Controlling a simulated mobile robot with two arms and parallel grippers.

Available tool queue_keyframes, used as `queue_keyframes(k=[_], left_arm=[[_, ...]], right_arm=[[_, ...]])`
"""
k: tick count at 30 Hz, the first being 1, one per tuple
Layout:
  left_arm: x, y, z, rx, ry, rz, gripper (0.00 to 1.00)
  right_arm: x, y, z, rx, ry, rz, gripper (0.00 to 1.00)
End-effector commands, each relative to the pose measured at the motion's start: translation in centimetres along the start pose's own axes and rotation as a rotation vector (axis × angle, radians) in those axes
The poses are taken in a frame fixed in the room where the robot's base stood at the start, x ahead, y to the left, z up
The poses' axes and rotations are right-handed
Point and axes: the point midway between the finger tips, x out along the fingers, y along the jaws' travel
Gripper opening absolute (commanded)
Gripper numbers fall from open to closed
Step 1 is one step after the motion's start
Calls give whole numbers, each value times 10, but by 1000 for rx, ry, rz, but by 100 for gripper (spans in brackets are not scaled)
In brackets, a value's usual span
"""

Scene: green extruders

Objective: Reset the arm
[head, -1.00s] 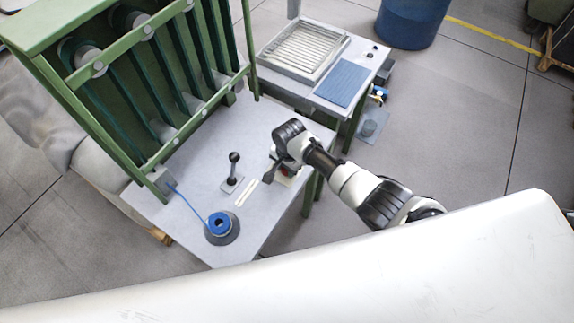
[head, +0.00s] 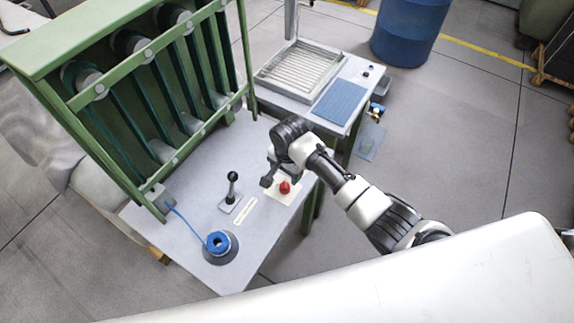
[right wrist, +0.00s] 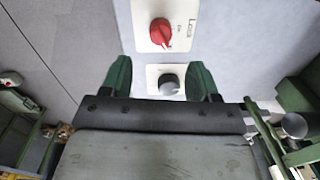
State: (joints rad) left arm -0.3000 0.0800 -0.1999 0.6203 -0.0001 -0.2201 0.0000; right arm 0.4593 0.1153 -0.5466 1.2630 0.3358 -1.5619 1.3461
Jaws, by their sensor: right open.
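My right gripper (head: 268,174) is in the head view, above the right part of the grey worktop (head: 195,270). In the right wrist view the gripper (right wrist: 162,78) shows two green fingers spread apart with nothing held between them. A red knob (head: 285,187) on a pale plate sits beside the gripper in the head view. The red knob (right wrist: 160,33) is beyond the fingertips in the wrist view. A dark-grey knob (right wrist: 168,84) on a white plate shows between the fingers, and I cannot tell its distance from them. My left gripper is not in view.
A black-knobbed lever (head: 232,183) and a blue-ringed round device (head: 219,243) with a blue cable stand on the worktop. A green extruder frame (head: 150,50) rises behind. A side table with a metal tray (head: 262,82) and a blue barrel (head: 410,30) stand farther back.

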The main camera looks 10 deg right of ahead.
Motion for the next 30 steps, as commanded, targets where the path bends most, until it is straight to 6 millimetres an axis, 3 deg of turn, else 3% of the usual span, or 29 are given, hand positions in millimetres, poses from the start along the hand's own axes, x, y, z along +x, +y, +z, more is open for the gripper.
queue_keyframes(k=[7,24,30], left_arm=[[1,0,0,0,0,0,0],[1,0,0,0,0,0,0],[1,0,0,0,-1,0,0]], right_arm=[[-23,0,0,1,0,1,61],[-24,1,0,-3,-1,0,61],[-16,26,25,-148,-18,-46,61]])
